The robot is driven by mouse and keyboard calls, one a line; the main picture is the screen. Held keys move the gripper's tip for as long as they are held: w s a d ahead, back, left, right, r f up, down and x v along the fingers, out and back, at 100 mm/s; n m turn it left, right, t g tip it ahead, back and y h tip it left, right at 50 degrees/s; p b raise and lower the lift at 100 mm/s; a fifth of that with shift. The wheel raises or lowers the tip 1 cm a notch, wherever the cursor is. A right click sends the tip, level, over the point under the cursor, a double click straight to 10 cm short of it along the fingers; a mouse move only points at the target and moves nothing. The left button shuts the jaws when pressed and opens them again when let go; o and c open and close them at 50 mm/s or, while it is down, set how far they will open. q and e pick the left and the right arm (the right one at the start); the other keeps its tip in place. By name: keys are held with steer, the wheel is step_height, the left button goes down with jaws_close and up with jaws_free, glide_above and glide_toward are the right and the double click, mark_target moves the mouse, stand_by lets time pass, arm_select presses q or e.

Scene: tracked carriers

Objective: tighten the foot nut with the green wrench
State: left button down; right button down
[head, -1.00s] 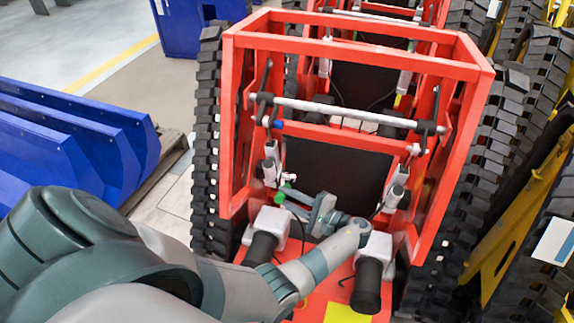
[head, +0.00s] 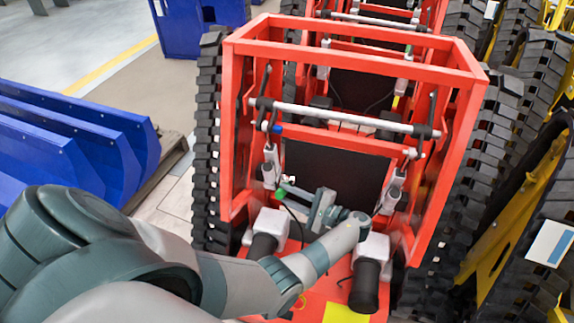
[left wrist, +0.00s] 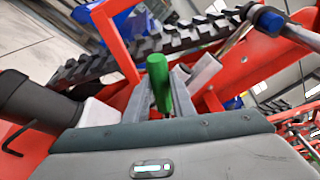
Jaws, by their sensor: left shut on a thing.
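The green wrench (head: 282,192) shows in the head view as a small green end at the tip of my left gripper (head: 299,196). In the left wrist view the green handle (left wrist: 158,78) stands upright between the two grey fingers (left wrist: 166,100). My left gripper is shut on it, in front of the dark panel inside the red frame. The wrench's working end is hidden or too small to make out. I cannot pick out the foot nut in either view. My right gripper is not in view.
The red frame (head: 455,165) of a tracked carrier surrounds the gripper, with a grey crossbar (head: 345,117) above. White blocks with black handles (head: 366,285) stand low on both sides. Black tracks (head: 206,150) flank the carrier. Blue panels (head: 70,140) lie at left.

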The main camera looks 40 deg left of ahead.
arm_select(q)
steer(key=shift+w+a+r+m+p, duration=0.15)
steer(key=shift+w+r+m+p, duration=0.2)
steer(key=shift+r+p, duration=0.2)
steer(key=shift+w+a+r+m+h+p, duration=0.2)
steer(key=shift+w+r+m+h+p, duration=0.1)
steer(key=shift+w+r+m+p, duration=0.25)
steer(key=shift+r, duration=0.15)
stand_by(0.3)
steer(key=shift+w+a+r+m+p, duration=0.25)
steer(key=shift+w+r+m+p, duration=0.15)
steer(key=shift+w+r+p, duration=0.25)
steer(key=shift+w+a+r+m+g+h+p, duration=0.25)
steer(key=shift+w+r+m+g+h+p, duration=0.15)
steer(key=shift+w+m, duration=0.15)
steer(key=shift+f, duration=0.1)
stand_by(0.6)
